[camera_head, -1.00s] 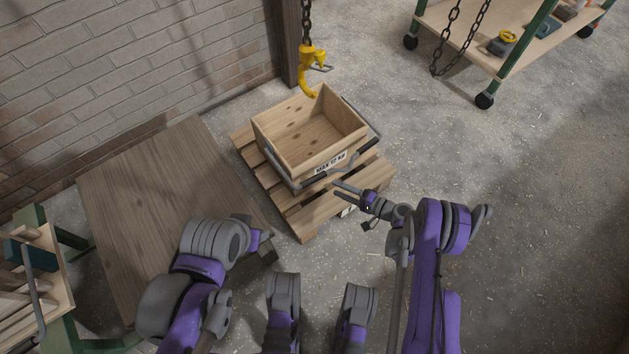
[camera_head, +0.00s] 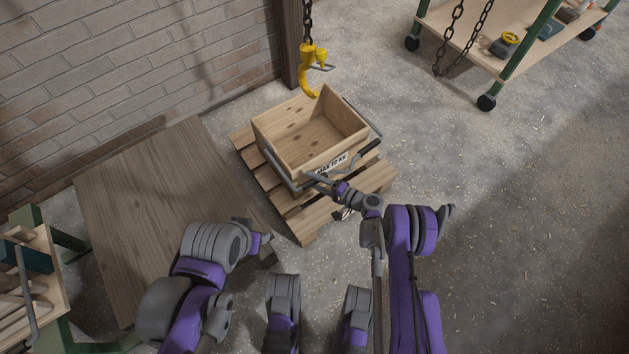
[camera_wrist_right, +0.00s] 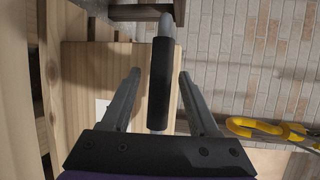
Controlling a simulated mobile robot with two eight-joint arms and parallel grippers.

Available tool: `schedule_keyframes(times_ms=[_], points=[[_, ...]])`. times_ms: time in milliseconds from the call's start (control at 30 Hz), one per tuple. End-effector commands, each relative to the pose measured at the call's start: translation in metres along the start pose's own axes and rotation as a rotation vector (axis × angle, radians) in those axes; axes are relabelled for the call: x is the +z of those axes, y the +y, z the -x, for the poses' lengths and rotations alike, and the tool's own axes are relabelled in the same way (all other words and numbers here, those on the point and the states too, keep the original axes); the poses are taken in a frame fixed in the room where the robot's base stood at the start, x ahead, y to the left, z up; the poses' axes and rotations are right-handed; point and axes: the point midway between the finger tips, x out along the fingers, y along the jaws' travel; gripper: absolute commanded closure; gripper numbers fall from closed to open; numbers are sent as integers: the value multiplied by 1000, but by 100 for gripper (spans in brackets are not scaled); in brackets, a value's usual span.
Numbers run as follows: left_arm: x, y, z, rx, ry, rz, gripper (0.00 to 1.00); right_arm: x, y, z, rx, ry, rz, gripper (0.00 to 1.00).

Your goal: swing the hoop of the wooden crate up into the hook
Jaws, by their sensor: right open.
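The open wooden crate (camera_head: 309,130) sits on a pallet in the head view. Its grey hoop (camera_head: 280,172) is folded down around the crate's near side. The yellow hook (camera_head: 312,72) hangs from a chain above the crate's far edge; it also shows in the right wrist view (camera_wrist_right: 262,129). My right gripper (camera_head: 317,180) is at the hoop's front bar. In the right wrist view its open fingers (camera_wrist_right: 158,95) lie on either side of the hoop's black grip (camera_wrist_right: 160,85), with gaps visible. My left arm is folded at lower left; its gripper is not discernible.
The pallet (camera_head: 304,222) lies under the crate. A brown wooden table (camera_head: 150,210) stands to its left, by the brick wall. A wheeled cart (camera_head: 470,40) stands at top right, behind a hanging chain loop. The floor at right is clear.

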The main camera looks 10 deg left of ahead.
Motion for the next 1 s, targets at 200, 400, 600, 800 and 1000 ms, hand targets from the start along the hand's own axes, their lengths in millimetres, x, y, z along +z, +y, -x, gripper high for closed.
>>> schedule_keyframes(times_ms=[200,400,600,800,1000], points=[[0,0,0,0,0,0,50,0,0,0,0,0,0,48],[0,0,0,0,0,0,50,0,0,0,0,0,0,84],[0,0,0,0,0,0,50,0,0,0,0,-1,0,100],[0,0,0,0,0,0,50,0,0,0,0,-1,0,100],[0,0,0,0,0,0,50,0,0,0,0,-1,0,100]])
